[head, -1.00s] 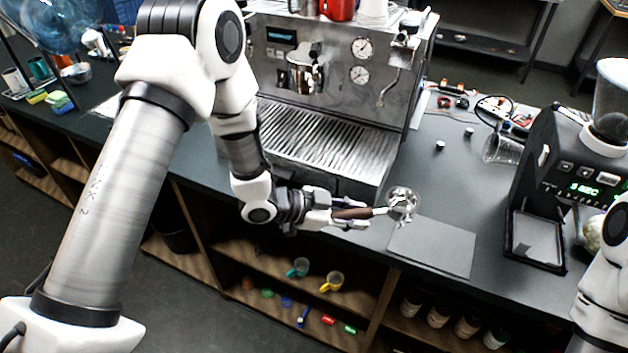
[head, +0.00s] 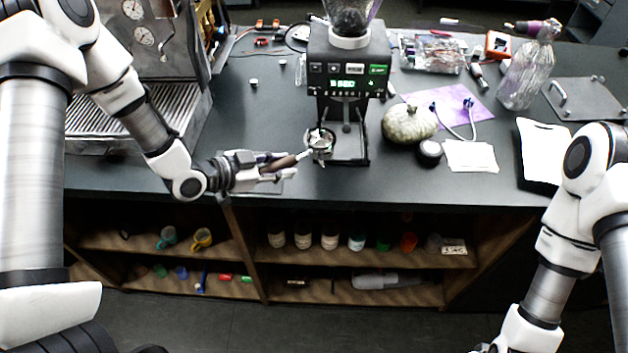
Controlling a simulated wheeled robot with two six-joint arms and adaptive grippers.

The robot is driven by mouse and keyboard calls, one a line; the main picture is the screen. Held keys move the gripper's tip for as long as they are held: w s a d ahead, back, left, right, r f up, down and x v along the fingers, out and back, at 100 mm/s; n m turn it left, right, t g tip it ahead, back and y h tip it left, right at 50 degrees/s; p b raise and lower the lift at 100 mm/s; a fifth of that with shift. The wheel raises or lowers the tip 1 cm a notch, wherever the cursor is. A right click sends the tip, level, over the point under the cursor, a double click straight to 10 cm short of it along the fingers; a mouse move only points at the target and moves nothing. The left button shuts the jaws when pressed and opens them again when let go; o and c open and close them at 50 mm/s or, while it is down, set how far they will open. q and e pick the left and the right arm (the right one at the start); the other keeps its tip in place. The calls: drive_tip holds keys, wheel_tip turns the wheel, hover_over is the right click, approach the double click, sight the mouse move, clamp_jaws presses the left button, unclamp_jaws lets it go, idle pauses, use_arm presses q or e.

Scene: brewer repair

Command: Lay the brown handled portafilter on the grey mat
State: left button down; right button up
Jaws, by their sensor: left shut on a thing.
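The portafilter has a brown handle (head: 281,163) and a shiny metal basket (head: 320,145). My left gripper (head: 268,167) is shut on the handle, and the basket points right, in front of the black grinder's left side. The grey mat (head: 272,187) lies on the dark counter at the front edge, mostly hidden under my left gripper. The height of the portafilter above the counter is hard to tell. My right arm shows at the lower right, but its gripper is out of the picture.
The black grinder (head: 347,75) with its lit display stands right beside the basket. A pale green gourd (head: 408,123) and a black round tamper-like thing (head: 429,152) are to its right. The espresso machine (head: 150,50) is at the left. Open shelves lie below the counter edge.

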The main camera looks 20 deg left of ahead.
use_arm(q)
drive_tip(key=shift+n+t+y, duration=0.5)
drive_tip(key=shift+n+y, duration=0.2)
drive_tip(key=shift+n, duration=0.1)
drive_tip(key=a, duration=0.3)
drive_tip(key=a+p, duration=0.1)
drive_tip(key=a, duration=0.3)
drive_tip(key=a+r+p, duration=0.1)
drive_tip(key=a, duration=0.2)
drive_tip(key=shift+a, duration=0.4)
drive_tip(key=shift+s+a+f, duration=0.1)
drive_tip(key=shift+a+f, duration=0.05)
drive_tip(key=shift+a, duration=0.15)
drive_tip(key=shift+d+f+b, duration=0.1)
drive_tip(key=shift+f+b, duration=0.65)
wheel_tip(320, 180, down, 4)
drive_tip(key=b, duration=0.4)
drive_tip(key=shift+f, duration=0.1)
use_arm(e)
wheel_tip(320, 180, down, 3)
drive_tip(key=shift+r, duration=0.2)
use_arm(q)
drive_tip(key=shift+f+b, duration=0.5)
drive_tip(key=shift+f, duration=0.15)
use_arm(e)
drive_tip(key=shift+f, duration=0.55)
